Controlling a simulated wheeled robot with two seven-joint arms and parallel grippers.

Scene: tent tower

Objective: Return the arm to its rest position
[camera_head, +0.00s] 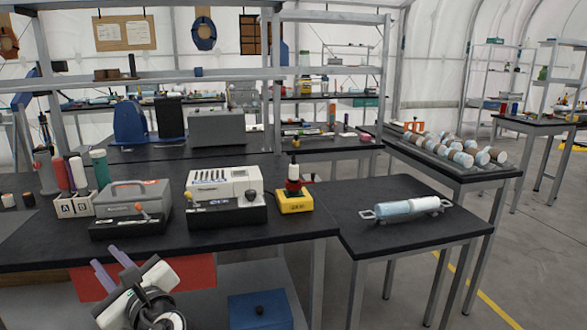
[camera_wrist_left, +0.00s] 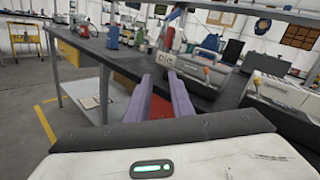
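My left gripper (camera_head: 113,270) is at the lower left of the head view, in front of the bench's front edge and over a red panel. Its two purple fingers point up and to the left. In the left wrist view the fingers of the left gripper (camera_wrist_left: 168,85) stand apart with nothing between them, so it is open and empty. The fingers point toward the dark bench (camera_wrist_left: 120,60). My right gripper shows in neither view.
The black bench (camera_head: 270,228) holds a grey case (camera_head: 132,197), a white device (camera_head: 224,184), a yellow-based device (camera_head: 294,198) and a white A/B holder (camera_head: 73,206). A side table (camera_head: 400,238) bears a blue-white cylinder (camera_head: 405,207). A blue box (camera_head: 260,310) sits below the bench.

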